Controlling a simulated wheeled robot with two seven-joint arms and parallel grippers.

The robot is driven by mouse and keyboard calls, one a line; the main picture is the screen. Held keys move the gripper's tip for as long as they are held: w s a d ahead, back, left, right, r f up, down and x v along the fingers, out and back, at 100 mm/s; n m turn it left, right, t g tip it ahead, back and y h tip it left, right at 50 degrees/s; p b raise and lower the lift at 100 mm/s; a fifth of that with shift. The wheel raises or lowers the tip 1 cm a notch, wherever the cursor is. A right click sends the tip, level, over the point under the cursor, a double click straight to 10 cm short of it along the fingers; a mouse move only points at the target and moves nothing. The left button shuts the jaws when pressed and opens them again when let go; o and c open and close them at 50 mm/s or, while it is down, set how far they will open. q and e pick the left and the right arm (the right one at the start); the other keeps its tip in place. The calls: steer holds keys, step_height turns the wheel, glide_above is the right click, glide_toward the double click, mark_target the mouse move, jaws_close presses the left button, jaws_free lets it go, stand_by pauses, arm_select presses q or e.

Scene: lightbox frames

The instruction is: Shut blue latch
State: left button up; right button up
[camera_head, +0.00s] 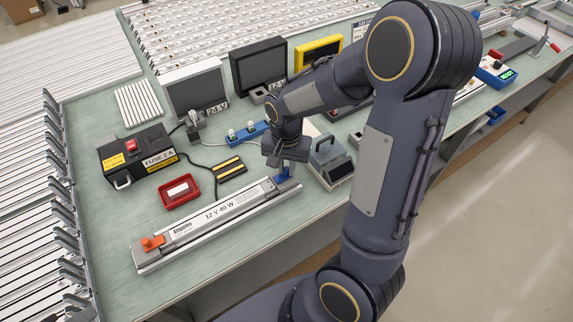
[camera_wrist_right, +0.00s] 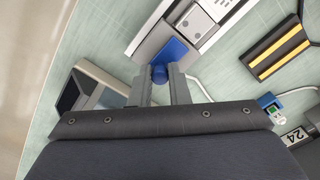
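The blue latch (camera_head: 287,182) is at the far right end of a long light fixture (camera_head: 215,214) labelled 12 V 40 W. In the right wrist view the latch shows as a blue plate (camera_wrist_right: 174,55) with a round blue knob at its lower end. My right gripper (camera_head: 281,168) points down at this end. In the wrist view its two fingers (camera_wrist_right: 160,82) lie on either side of the knob, which fills the gap between their tips. The gripper partly hides the latch in the head view. An orange latch (camera_head: 149,243) stands at the fixture's near left end. My left gripper is out of view.
A grey device with a handle (camera_head: 331,164) stands close to the right of the gripper. A red tray (camera_head: 179,191), a black-and-yellow block (camera_head: 229,169) and a fuse box (camera_head: 137,157) lie to the left. Bare green bench (camera_head: 107,221) lies left of the fixture.

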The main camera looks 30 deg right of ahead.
mark_target(276, 180)
jaws_close()
steer(key=shift+a, duration=1.45)
steer(key=o, duration=0.7)
jaws_free()
steer(key=shift+a, duration=0.1)
steer(key=shift+r, duration=0.1)
step_height(276, 180, up, 8)
steer(key=shift+f, duration=0.15)
steer(key=s+a+r+n+t+y, duration=0.1)
steer(key=s+n+t, duration=0.1)
steer(key=s, duration=0.3)
steer(key=s+a+r+n+t+y, duration=0.1)
steer(key=s+a+r+n+t, duration=0.1)
steer(key=s, duration=0.3)
steer(key=s+a+r+n+t+y, duration=0.1)
steer(key=s+r+n, duration=0.1)
steer(key=s, duration=0.3)
steer(key=shift+a+n+t+y, duration=0.3)
steer(key=shift+n+t+y, duration=0.1)
steer(key=shift+n, duration=0.5)
